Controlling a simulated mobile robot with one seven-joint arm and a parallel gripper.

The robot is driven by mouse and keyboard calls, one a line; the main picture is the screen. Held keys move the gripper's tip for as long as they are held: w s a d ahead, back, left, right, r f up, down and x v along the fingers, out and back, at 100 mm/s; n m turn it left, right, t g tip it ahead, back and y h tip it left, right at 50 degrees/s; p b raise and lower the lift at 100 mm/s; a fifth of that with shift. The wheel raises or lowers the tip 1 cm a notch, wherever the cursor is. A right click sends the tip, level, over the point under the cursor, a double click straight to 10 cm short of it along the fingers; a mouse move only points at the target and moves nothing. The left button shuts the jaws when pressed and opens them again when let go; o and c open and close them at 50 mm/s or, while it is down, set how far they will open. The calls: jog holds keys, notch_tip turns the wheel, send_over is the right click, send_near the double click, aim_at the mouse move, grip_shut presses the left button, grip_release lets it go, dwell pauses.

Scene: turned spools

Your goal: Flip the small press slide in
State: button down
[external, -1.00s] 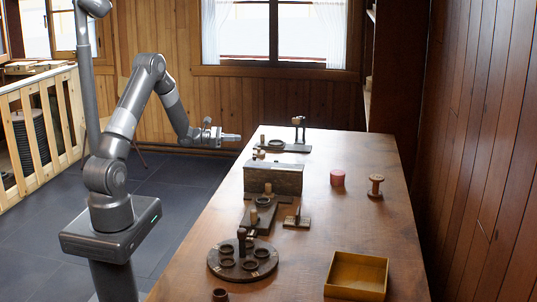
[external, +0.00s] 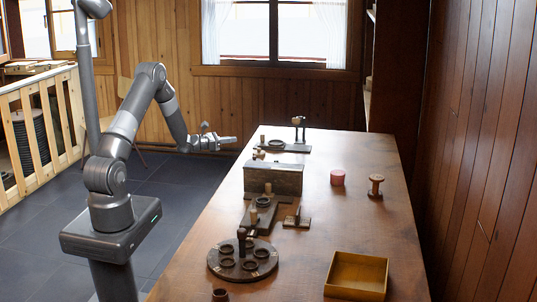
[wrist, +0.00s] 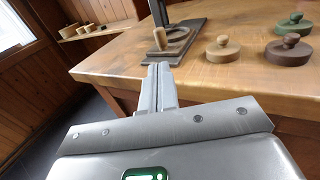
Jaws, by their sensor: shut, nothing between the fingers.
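A dark press base (external: 290,148) with a ring and an upright post lies at the far end of the table. It also shows in the wrist view (wrist: 195,29), with a pale wooden peg (wrist: 160,39) standing at its near left corner. My gripper (external: 234,139) is shut and empty, held left of the table near the far press. In the wrist view its closed fingers (wrist: 158,72) point toward the peg, with a gap between.
A long dark block (external: 273,180) stands between the two bases. Several knobbed discs, one tan (wrist: 223,52), show in the wrist view.

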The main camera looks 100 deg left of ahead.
aim_at(261, 144)
jog(key=x, duration=1)
jog(key=shift+w+a, duration=0.15)
jog(key=shift+w, duration=0.2)
jog(key=shift+w, duration=1.75)
jog(key=v, duration=1.4)
